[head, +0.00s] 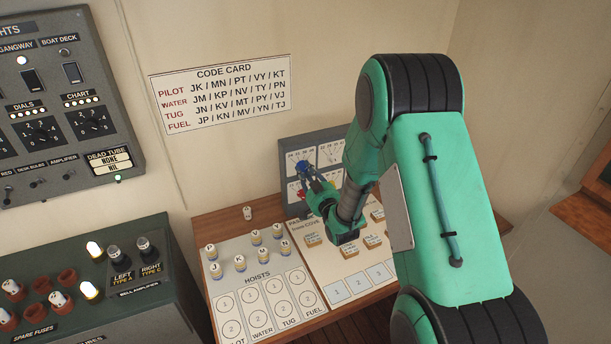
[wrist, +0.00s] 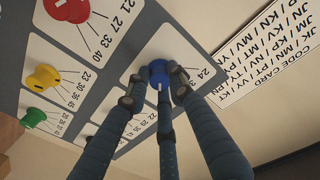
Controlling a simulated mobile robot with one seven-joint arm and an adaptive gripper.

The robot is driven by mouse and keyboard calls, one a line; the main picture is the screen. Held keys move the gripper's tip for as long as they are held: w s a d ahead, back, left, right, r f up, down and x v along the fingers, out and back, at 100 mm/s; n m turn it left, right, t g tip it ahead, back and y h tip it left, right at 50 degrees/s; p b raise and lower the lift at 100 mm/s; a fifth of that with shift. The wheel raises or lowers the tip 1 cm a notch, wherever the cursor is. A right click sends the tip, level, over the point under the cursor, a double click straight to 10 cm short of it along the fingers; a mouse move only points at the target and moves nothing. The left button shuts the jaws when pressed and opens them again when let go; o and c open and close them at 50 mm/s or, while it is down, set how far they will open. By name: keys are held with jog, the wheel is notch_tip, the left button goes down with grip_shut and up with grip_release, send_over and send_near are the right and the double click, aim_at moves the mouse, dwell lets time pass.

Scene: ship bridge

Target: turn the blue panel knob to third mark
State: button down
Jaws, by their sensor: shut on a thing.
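The blue panel knob (wrist: 158,73) is on a grey panel (wrist: 110,55) with white scale plates in the wrist view. It carries a white pointer line, and numbered marks fan out around it, with 24 readable; my fingers cover some of the others. My gripper (wrist: 157,92) has its dark fingers closed around the knob. In the head view the blue knob (head: 302,166) shows at the upper left of the small panel (head: 285,160), with my gripper (head: 308,176) at it. I cannot tell which mark the pointer meets.
Red (wrist: 66,8), yellow (wrist: 43,77) and green (wrist: 33,117) knobs share the panel. A code card (head: 225,92) hangs on the wall. Several lettered pegs stand on the hoists board (head: 247,283) below. Another panel of dials (head: 60,95) is at left.

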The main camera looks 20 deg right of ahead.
jog(key=n+b, duration=0.4)
jog(key=b, duration=0.1)
jog(key=shift+f+n+b, duration=0.3)
jog(key=shift+f, duration=0.05)
jog(key=shift+r+n+b, duration=0.1)
jog(key=shift+n+b, duration=0.7)
jog(key=shift+b, duration=0.05)
jog(key=c, duration=1.5)
grip_release()
jog(key=shift+r, duration=0.15)
jog(key=shift+s, duration=0.15)
jog(key=shift+s+a+f, duration=0.1)
jog(key=shift+s, duration=2.85)
jog(key=shift+s+a+f, duration=0.1)
jog(key=shift+s, duration=2.85)
